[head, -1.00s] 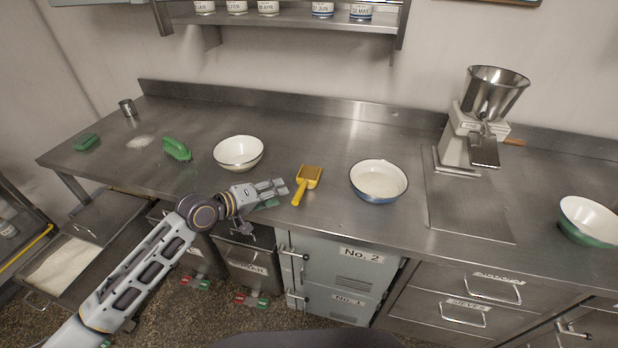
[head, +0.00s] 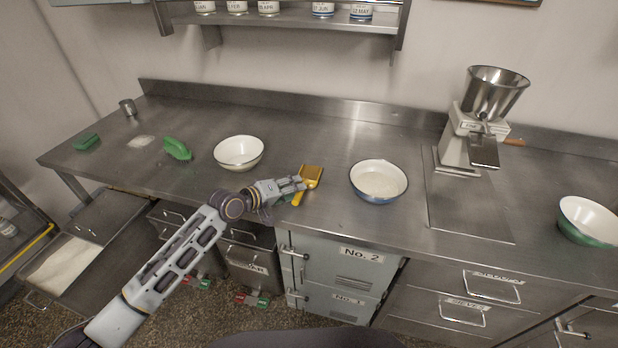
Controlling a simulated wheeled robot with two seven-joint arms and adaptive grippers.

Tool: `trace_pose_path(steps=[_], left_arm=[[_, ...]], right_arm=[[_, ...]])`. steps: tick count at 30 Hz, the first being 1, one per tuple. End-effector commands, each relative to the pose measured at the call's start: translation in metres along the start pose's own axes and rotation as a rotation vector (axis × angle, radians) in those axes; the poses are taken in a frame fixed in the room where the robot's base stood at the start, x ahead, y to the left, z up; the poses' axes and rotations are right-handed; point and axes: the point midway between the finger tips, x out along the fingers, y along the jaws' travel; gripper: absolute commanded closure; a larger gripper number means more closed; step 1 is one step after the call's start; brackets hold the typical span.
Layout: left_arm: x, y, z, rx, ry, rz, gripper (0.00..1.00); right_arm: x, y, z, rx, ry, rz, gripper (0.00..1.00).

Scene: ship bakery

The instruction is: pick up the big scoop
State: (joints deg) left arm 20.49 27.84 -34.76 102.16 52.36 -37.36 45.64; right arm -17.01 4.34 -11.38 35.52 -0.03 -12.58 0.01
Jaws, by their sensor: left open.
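A yellow scoop (head: 312,172) lies on the steel counter between two bowls, its handle pointing toward the front edge. My left gripper (head: 298,189) is open, with its fingers at the scoop's handle and partly hiding it. I cannot tell whether the fingers touch the handle. My right gripper is not in view.
A grinder (head: 470,140) and a green bowl (head: 587,221) stand farther right. The steel counter (head: 330,135) is clear behind the scoop.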

Motion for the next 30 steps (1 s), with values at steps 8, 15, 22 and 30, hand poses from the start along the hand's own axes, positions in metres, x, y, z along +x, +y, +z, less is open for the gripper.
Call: trace_pose_path(steps=[8,15,22,30], left_arm=[[0.002,0.000,0.000,-0.001,0.000,0.000,0.56],[0.018,0.002,-0.002,0.000,0.000,0.000,0.56],[0.038,0.003,-0.003,-0.001,0.001,0.001,0.56],[0.051,0.002,-0.002,0.000,0.000,-0.001,0.56]], right_arm=[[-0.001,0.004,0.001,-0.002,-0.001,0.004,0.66],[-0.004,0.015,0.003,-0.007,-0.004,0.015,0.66],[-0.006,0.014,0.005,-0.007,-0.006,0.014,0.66],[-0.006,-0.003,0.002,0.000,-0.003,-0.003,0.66]])
